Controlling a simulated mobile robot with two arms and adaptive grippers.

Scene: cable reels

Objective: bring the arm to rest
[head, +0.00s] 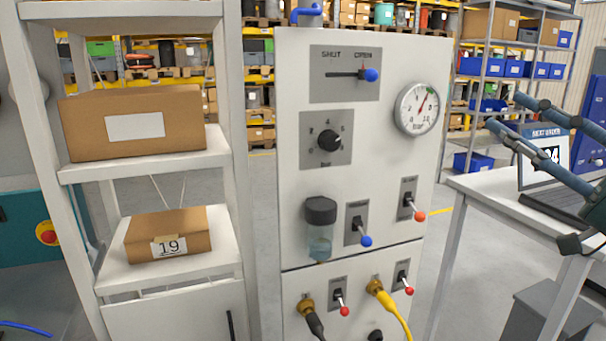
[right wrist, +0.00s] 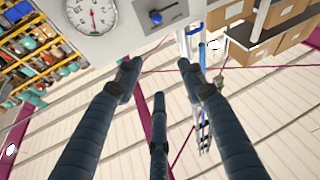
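My right gripper (head: 505,111) comes in from the right edge of the head view, above the white table. Its dark blue fingers point left towards the control panel (head: 295,190) and stop short of it. In the right wrist view the gripper (right wrist: 161,82) has its fingers spread, with nothing between them. The panel's gauge (head: 417,109) and the blue-knobbed shut/open lever (head: 371,75) are apart from the fingers. The lever's handle points right, under the word OPEN. My left gripper is in neither view.
A white shelf (head: 150,168) at left holds a large carton (head: 185,110) and a smaller carton (head: 192,232) marked 19. The white table (head: 485,185) stands right of the panel, with a laptop (head: 545,165) partly behind the fingers. Open floor lies between panel and table.

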